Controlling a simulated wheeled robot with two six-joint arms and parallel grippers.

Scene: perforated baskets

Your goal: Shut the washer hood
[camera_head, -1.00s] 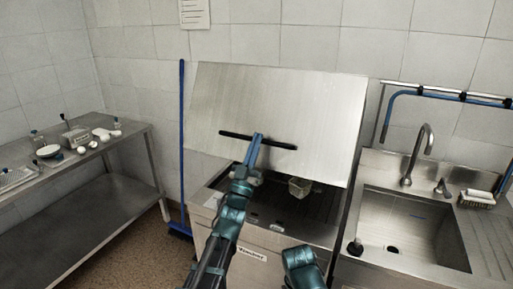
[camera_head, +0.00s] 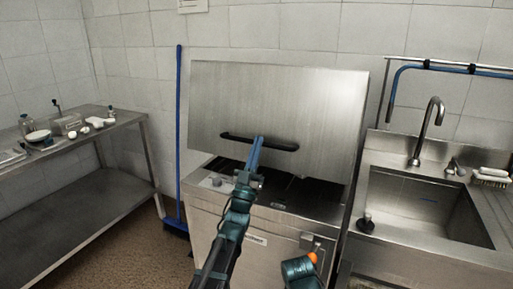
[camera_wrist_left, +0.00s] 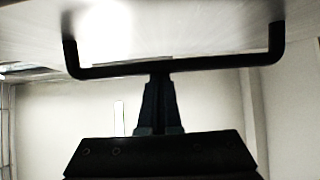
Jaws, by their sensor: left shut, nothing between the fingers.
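The washer hood (camera_head: 315,105) is a large steel panel, partly open above the washer body (camera_head: 215,209). A dark gap with part of the tub shows under its lower edge. A black bar handle (camera_head: 232,136) runs across the hood's lower front. My left gripper (camera_head: 257,142) is shut and empty, its fingertips at the handle's middle. In the left wrist view the shut fingers (camera_wrist_left: 160,82) reach up to the underside of the handle (camera_wrist_left: 220,63); I cannot tell if they touch it. My right gripper is out of view; only a piece of that arm shows low in the picture.
A steel sink (camera_head: 425,205) with a tap (camera_head: 430,125) adjoins the washer on the right. A steel table (camera_head: 75,145) with bottles and dishes stands left. A blue-handled broom (camera_head: 179,130) leans between table and washer.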

